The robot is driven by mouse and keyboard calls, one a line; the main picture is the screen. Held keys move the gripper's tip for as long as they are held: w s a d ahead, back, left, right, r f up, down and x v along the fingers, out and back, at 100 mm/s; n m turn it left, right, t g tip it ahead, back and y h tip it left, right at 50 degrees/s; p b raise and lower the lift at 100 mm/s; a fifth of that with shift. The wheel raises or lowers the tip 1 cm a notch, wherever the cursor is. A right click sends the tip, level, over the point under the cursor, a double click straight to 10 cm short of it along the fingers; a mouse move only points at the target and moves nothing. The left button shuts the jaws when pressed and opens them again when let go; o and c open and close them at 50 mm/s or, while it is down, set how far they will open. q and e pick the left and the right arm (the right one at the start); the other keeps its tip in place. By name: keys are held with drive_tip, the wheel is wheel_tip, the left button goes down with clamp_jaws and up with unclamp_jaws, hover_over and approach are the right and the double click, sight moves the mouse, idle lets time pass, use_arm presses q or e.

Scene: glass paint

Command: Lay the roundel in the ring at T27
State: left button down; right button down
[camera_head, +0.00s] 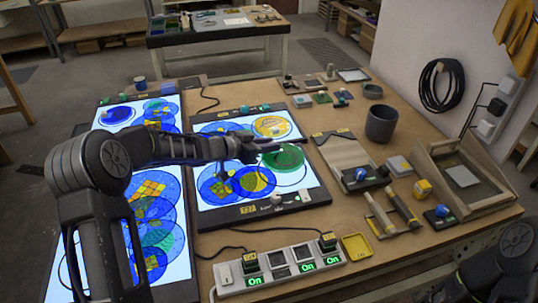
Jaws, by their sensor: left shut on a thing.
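The light panel labelled T27 (235,216) lies left of the table's middle, its lit top covered with coloured discs. My left gripper (264,149) reaches over it from the left and is shut on the green roundel (286,158). The roundel appears to sit over the panel's right part, flat or nearly so; I cannot tell its height. A thin dark ring outline (306,178) shows partly below it, on the lit surface. The fingertips are small and partly hidden by the wrist. My right gripper is out of view; only part of that arm shows at the bottom right.
A second lit panel (181,262) with discs lies to the left, partly behind my arm. A power strip (278,269) stands in front. A dark cup (381,124), a wooden tray (475,209) and small tools occupy the right side. Cables run along the table.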

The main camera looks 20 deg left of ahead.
sight(269, 155)
use_arm(q)
drive_tip(key=shift+f, duration=1.85)
drive_tip(key=shift+f, duration=0.1)
drive_tip(key=c, duration=1.3)
unclamp_jaws()
drive_tip(key=shift+s+a+r, duration=0.15)
drive_tip(key=shift+r, duration=0.05)
drive_tip(key=v, duration=1.1)
drive_tip(key=shift+s+a+r+b, duration=0.1)
drive_tip(key=shift+s+r+b, duration=0.1)
drive_tip(key=shift+b, duration=0.15)
